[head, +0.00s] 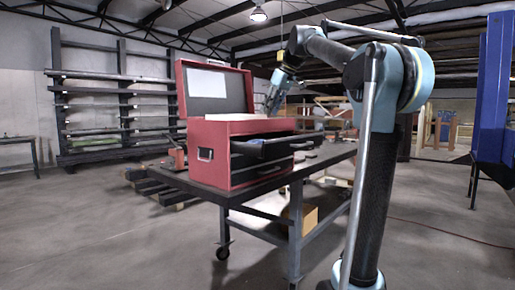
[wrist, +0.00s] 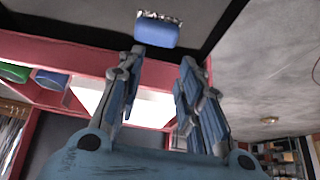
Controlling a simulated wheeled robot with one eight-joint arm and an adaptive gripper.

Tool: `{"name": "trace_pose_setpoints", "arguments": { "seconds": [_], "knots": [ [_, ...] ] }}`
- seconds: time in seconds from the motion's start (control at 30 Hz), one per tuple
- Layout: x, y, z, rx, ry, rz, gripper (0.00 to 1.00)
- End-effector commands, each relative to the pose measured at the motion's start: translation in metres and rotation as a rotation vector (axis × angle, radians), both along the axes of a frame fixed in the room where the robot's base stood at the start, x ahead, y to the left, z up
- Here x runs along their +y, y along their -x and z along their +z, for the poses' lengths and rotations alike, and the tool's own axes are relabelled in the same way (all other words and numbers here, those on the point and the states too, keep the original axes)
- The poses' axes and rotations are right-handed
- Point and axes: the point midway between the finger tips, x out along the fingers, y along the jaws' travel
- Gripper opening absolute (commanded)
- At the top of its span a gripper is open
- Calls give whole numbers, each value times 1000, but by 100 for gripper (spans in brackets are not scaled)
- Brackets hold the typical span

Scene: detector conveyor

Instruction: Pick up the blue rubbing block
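The blue rubbing block (wrist: 157,33) lies in a dark open drawer (wrist: 75,15) at the top of the wrist view, with a crinkled silvery edge along its far side. In the head view the open drawer (head: 280,145) juts from the red toolbox (head: 232,175), and only a small blue patch shows in it. My gripper (wrist: 162,56) is open and empty, its two fingers spread. The fingertips appear just short of the block, one toward each side of it; their height above it is hard to tell. In the head view my gripper (head: 271,104) is above the drawer.
The toolbox stands on a dark wheeled table (head: 250,200) with its lid (head: 212,88) raised behind. Its red rim and a white surface (wrist: 155,108) lie under my fingers. Open floor lies right of the drawer.

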Motion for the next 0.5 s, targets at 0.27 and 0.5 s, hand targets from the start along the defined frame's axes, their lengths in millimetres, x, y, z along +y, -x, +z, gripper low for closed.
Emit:
{"name": "trace_pose_setpoints", "arguments": {
  "seconds": [0.27,0.5],
  "knots": [
    [-5,-1,0,0,0,-8,58],
    [1,-6,-13,0,0,-7,98]
  ]
}}
